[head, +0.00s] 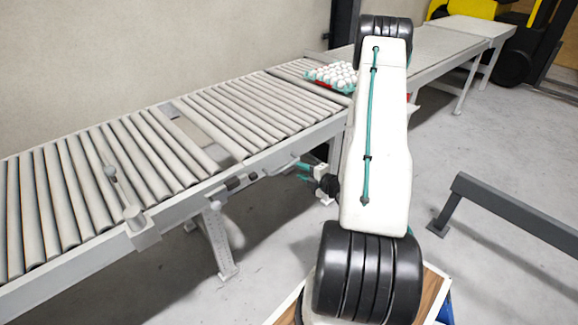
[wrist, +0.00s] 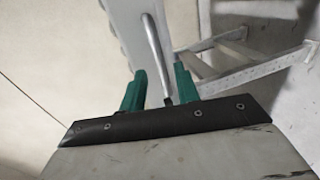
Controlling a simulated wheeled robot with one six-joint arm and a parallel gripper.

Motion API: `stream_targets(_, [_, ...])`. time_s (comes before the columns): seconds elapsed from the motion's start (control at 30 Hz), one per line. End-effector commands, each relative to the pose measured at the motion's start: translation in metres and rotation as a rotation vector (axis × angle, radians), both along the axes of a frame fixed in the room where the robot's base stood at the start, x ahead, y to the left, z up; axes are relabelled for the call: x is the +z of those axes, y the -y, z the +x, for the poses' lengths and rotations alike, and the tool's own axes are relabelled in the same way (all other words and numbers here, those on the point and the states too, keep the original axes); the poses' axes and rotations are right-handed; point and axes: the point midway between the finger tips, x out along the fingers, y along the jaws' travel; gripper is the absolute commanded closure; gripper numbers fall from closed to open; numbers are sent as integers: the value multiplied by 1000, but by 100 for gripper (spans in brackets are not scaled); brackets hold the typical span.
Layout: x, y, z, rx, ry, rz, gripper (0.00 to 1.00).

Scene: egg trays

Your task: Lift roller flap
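The roller flap (head: 232,112) appears to be the roller section beyond a gap in the grey conveyor; it lies level with the rest. A thin metal handle (head: 283,170) sticks out from the conveyor's near side. My gripper (head: 304,171) is beside the conveyor at about the handle's height, largely hidden by my arm. In the wrist view, the two teal fingers of my gripper (wrist: 160,75) are apart, with a light metal rod (wrist: 152,48), apparently the handle, showing between them. I cannot tell whether they touch it.
A tray of white eggs (head: 335,75) stands on the conveyor farther back. A metal lever (head: 118,190) stands at the conveyor's left part. A support leg (head: 218,240) reaches the floor below. A dark low rail (head: 505,208) is at the right. Floor between is clear.

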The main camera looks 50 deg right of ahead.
Motion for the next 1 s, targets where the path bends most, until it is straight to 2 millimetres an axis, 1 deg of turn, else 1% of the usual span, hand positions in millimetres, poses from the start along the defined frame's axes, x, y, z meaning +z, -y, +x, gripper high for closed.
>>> stream_targets(0.03, [2,0,2,3,10,-21,68])
stream_targets(0.17, [-1,1,13,8,6,-37,68])
stream_targets(0.4, [-8,4,51,7,4,-36,68])
stream_targets(0.53, [-12,6,67,6,2,-35,68])
stream_targets(0.7, [-14,7,76,5,2,-33,68])
stream_targets(0.93, [-14,7,76,4,2,-33,68])
stream_targets(0.97, [-14,7,76,4,2,-33,74])
stream_targets(1.0, [-14,7,76,4,2,-33,85])
